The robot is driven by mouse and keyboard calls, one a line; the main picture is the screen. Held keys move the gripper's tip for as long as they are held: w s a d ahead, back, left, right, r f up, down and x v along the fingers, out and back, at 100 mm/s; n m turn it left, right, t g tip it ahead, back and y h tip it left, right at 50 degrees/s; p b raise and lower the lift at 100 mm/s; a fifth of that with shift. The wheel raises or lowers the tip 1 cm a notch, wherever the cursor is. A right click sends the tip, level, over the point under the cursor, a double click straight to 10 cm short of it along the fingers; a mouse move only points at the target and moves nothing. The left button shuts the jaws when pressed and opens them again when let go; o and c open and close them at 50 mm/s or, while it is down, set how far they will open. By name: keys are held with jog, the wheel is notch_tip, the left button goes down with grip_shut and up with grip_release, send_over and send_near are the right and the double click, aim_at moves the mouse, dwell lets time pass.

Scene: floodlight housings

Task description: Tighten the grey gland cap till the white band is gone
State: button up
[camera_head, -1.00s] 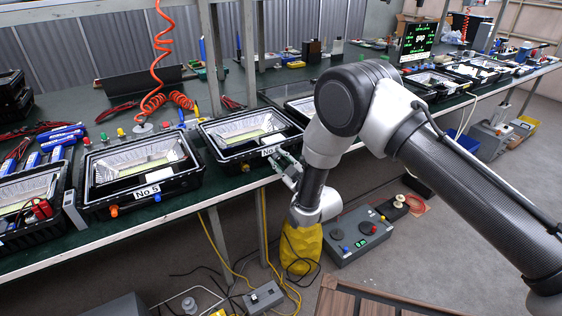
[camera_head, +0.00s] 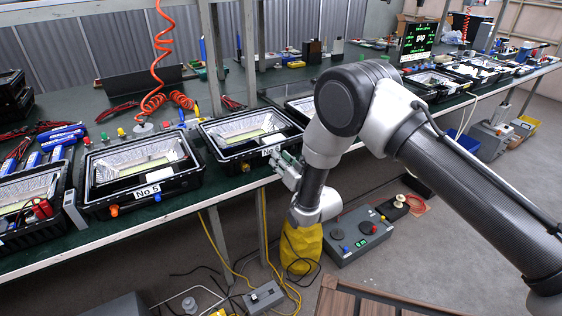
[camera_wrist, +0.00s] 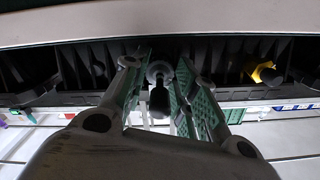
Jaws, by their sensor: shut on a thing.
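The grey gland cap (camera_wrist: 159,70) shows in the wrist view on the front wall of a black floodlight housing (camera_wrist: 220,62). A dark stem, perhaps cable, hangs below it. My gripper (camera_wrist: 160,84), with green padded fingers, is shut on the cap, one finger on each side. I cannot make out a white band there. In the head view my gripper (camera_head: 284,168) is at the front right of the housing labelled No 6 (camera_head: 236,150), and its fingers and wrist hide the cap.
A yellow fitting (camera_wrist: 265,73) is on the same wall, to the right in the wrist view. The No 5 housing (camera_head: 178,180) stands left on the green bench. A screen (camera_head: 417,40) at the back reads "gap". A grey control box (camera_head: 362,238) lies below the bench.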

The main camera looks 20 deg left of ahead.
jog(key=m, duration=0.5)
jog(key=shift+m, duration=0.3)
jog(key=m, duration=0.5)
jog(key=shift+s+f+m, duration=0.1)
jog(key=shift+m, duration=0.3)
jog(key=o, duration=0.8)
jog(key=v, duration=1.2)
